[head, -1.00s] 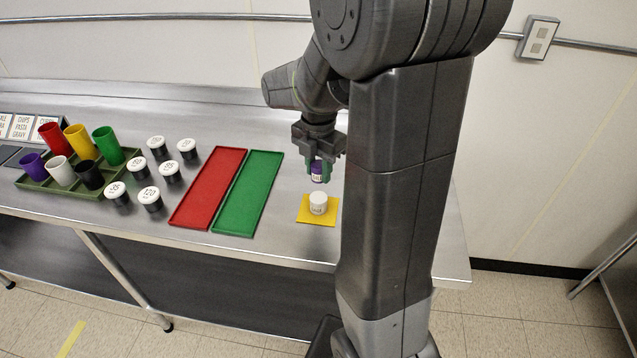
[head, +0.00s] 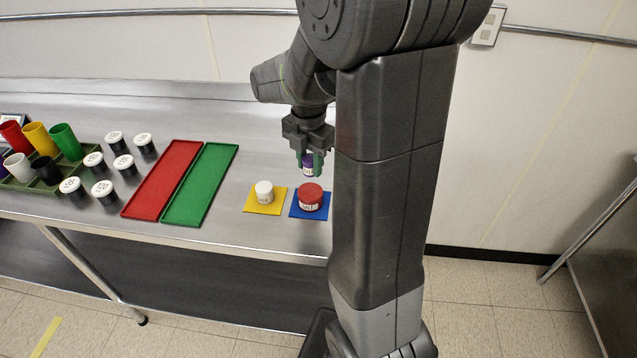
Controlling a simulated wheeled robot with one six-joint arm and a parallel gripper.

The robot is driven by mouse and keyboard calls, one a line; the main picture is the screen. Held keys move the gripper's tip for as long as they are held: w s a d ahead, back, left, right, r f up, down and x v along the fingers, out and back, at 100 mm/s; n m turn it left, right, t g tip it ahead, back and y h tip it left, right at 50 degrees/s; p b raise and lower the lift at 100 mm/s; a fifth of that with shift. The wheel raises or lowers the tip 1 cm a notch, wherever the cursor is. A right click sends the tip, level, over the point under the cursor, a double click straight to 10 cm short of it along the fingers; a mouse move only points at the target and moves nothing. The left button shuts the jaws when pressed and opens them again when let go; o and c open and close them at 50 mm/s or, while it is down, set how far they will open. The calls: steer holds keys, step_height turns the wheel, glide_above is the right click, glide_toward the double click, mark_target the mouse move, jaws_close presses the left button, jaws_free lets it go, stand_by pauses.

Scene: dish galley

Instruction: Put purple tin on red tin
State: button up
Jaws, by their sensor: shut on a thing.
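My gripper (head: 309,165) is shut on a purple tin (head: 308,163), held above the table. The fingers cover part of the tin. Below it, the red tin (head: 311,195) with a pale label stands on a blue square mat (head: 296,209). A clear gap shows between the purple tin and the red tin. The purple tin looks slightly behind or over the red tin; exact alignment cannot be told from this view.
A white tin (head: 264,190) stands on a yellow mat (head: 250,205) just left. A green tray (head: 200,185) and a red tray (head: 160,182) lie further left, then several white-lidded jars (head: 103,190) and a cup rack (head: 22,186). My arm hides the table to the right.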

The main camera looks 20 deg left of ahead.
mark_target(310, 191)
steer(key=shift+a+f, duration=0.15)
steer(key=shift+f, duration=2.8)
steer(key=shift+f, duration=0.2)
steer(key=o, duration=1)
steer(key=shift+r, duration=0.1)
step_height(310, 191, up, 12)
steer(key=shift+r, duration=0.15)
